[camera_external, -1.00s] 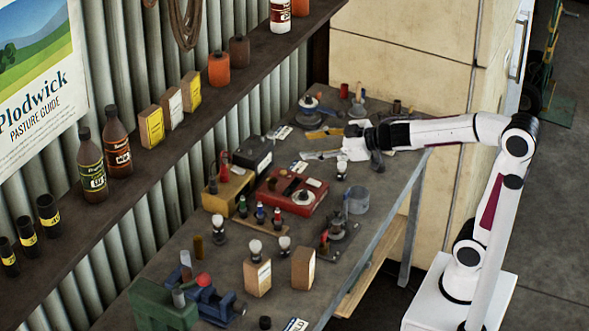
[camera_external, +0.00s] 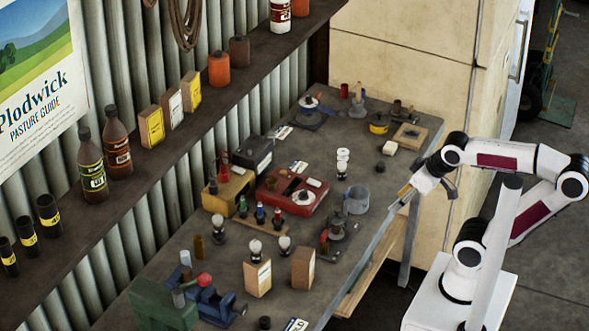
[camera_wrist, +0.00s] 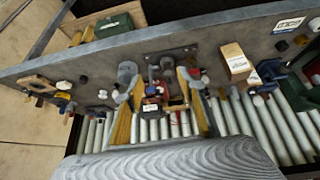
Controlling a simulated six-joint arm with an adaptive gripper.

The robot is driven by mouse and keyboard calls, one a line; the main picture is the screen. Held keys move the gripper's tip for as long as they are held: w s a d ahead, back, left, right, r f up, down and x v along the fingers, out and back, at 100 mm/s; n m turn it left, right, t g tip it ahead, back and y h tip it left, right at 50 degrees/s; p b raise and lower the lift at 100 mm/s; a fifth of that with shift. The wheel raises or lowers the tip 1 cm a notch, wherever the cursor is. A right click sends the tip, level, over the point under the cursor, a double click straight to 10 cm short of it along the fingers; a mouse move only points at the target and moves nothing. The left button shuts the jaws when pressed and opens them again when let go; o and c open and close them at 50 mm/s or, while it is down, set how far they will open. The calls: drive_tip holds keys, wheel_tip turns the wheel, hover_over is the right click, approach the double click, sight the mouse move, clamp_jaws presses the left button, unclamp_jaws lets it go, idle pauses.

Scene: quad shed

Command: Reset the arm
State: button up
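My arm is folded back beside the bench on the right of the external view. My gripper (camera_external: 397,204) points down and left, just off the front edge of the bench (camera_external: 318,258). In the wrist view my gripper (camera_wrist: 160,80) has two yellowish fingers spread wide apart, with nothing held between them. Bench items show behind the gap, farther off.
A shelf (camera_external: 150,190) with bottles runs along the wall.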

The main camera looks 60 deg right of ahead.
drive_tip(key=shift+s+a+f+g+y, duration=0.2)
drive_tip(key=shift+s+a, duration=0.1)
drive_tip(key=shift+s, duration=0.2)
drive_tip(key=shift+s+a+f+g+y, duration=0.1)
drive_tip(key=shift+s+a+f, duration=0.15)
drive_tip(key=shift+s, duration=0.25)
